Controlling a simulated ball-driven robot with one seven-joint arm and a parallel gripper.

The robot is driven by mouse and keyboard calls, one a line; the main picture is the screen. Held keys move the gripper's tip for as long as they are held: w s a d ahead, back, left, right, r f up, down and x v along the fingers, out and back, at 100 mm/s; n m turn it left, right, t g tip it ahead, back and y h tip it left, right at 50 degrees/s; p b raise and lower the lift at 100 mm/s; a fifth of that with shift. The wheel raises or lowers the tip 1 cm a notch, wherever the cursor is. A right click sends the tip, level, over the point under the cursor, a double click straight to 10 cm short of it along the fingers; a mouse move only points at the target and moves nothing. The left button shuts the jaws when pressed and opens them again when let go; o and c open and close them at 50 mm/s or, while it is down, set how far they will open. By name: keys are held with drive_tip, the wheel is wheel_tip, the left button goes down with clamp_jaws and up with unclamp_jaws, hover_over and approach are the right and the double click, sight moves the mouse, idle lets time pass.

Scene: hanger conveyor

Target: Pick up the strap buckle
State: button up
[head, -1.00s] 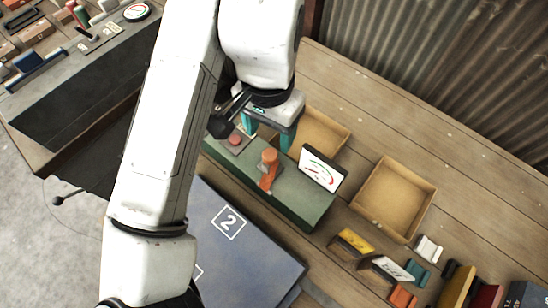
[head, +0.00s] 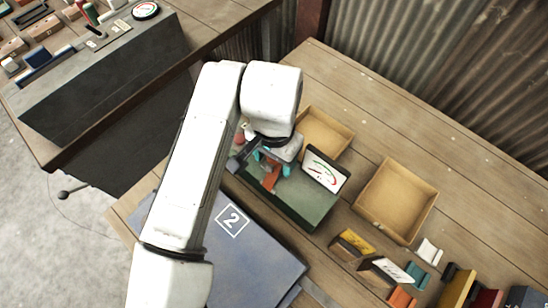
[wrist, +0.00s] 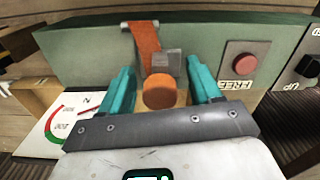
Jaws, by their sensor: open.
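The strap buckle (wrist: 167,62) looks like a grey block on an orange strap (wrist: 147,40) at the green control box (wrist: 90,52). A round orange piece (wrist: 160,93) shows just in front of the grey block. My gripper (wrist: 160,75) is open, with one teal finger on each side of the buckle and the round piece. I cannot tell whether either finger touches them. In the head view my gripper (head: 273,163) is over the green box, and the orange strap (head: 271,182) shows partly beneath it. The grey block is hidden there.
A dial gauge (head: 323,170) stands on the box close to my gripper. A red button (wrist: 239,64) and a black knob (wrist: 308,66) are on the box. Two open wooden trays (head: 428,205) (head: 345,132) lie behind. Small coloured items sit lower right; a blue panel (head: 250,262) lies in front.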

clamp_jaws()
idle(0.5)
drive_tip(key=shift+r, duration=0.15)
drive_tip(key=shift+r, duration=0.25)
wheel_tip(320, 180, up, 2)
drive_tip(key=shift+r, duration=0.15)
drive_tip(key=s+a+r, duration=0.1)
drive_tip(key=s+r, duration=0.9)
drive_tip(key=s, duration=0.4)
drive_tip(key=shift+b, duration=0.45)
